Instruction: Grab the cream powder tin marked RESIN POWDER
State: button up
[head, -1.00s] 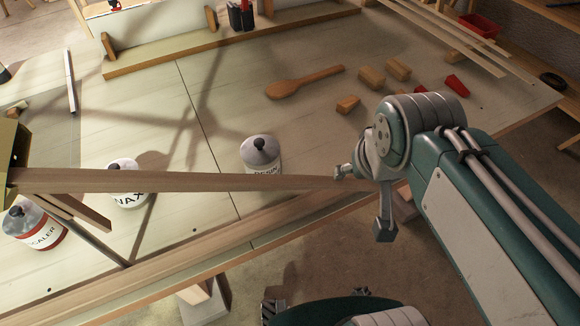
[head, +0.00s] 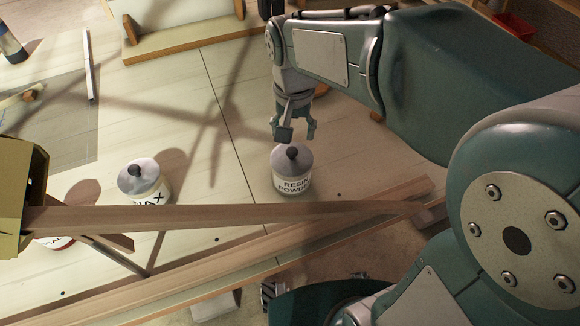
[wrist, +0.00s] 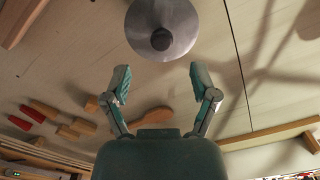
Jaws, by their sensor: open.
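The cream powder tin marked RESIN POWDER (head: 292,182) stands upright on the workbench, with a grey lid and a dark round knob. Its label faces the head camera. My gripper (head: 296,136) is open and empty, just behind and above the tin in the head view. In the wrist view the tin's lid (wrist: 161,27) is at the top centre, beyond the two spread fingertips of the gripper (wrist: 158,80). The fingers look apart from the tin.
A bent wooden lath (head: 220,217) runs across in front of the tin from an olive clamp block (head: 20,200). A WAX tin (head: 145,182) stands to the left. In the wrist view, a wooden mallet (wrist: 150,117) and several small blocks lie beside the gripper.

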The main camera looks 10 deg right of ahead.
aim_at(292, 150)
jog(key=shift+d+f, duration=0.15)
jog(key=shift+f, duration=0.6)
jog(key=f, duration=0.4)
jog(key=shift+a+f, duration=0.4)
jog(key=shift+s+d, duration=0.1)
grip_shut()
